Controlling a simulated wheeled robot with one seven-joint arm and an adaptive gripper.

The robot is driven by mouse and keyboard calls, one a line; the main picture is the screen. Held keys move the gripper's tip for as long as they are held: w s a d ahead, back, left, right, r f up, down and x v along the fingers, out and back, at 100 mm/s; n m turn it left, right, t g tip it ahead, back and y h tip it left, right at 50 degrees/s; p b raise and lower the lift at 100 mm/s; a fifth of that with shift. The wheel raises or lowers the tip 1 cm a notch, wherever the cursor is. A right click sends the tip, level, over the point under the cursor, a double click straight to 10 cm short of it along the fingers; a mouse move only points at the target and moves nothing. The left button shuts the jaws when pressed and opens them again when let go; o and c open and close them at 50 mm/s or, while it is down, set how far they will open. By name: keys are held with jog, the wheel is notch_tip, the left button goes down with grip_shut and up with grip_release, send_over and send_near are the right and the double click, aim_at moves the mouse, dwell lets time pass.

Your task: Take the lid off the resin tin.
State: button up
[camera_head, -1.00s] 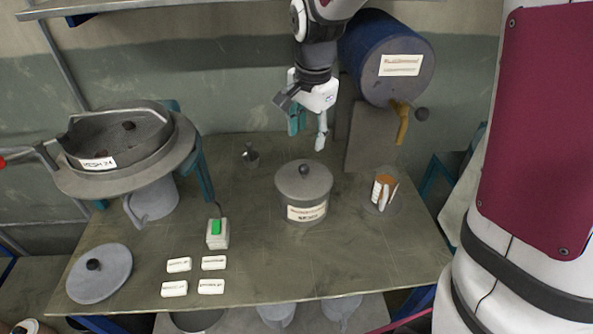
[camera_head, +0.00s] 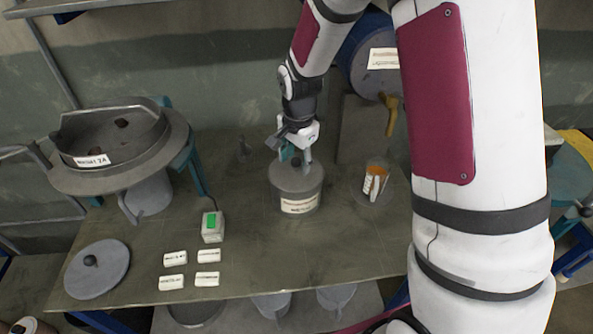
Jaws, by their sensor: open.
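The resin tin (camera_head: 298,202) is a grey cylinder with a white label, standing upright on the table. I cannot read its label clearly. Its grey lid (camera_head: 288,181) sits on top, with a dark round knob (camera_head: 296,161) at the centre. My gripper (camera_head: 296,160) is open, pointing down just over the lid, with its fingertips at about the height of the knob.
A separate grey lid (camera_head: 97,269) lies at the front left. A sieve stand (camera_head: 115,140) is at left. A clear cup (camera_head: 375,184) stands right of the tin; a blue drum (camera_head: 370,67) is behind.

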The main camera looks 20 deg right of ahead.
jog(key=shift+c, duration=0.4)
grip_shut()
